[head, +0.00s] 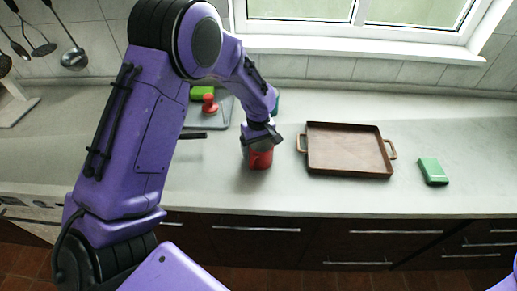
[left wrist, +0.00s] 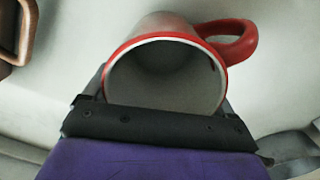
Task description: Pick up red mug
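The red mug (head: 261,159) stands on the counter in the middle of the head view, partly covered by my left gripper (head: 259,140). In the left wrist view the mug (left wrist: 122,47) shows its red rim, grey inside and a red handle pointing to the upper right. My left gripper (left wrist: 165,92) has its dark fingers on both sides of the mug, below the rim. I cannot tell whether they press on it. My right gripper is not in view.
A brown tray (head: 348,125) with two handles lies right of the mug, and a green block (head: 433,171) lies farther right. Behind my left arm are a red object (head: 209,104) and a green object (head: 201,92) by a grey board. Utensils (head: 74,57) hang on the wall.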

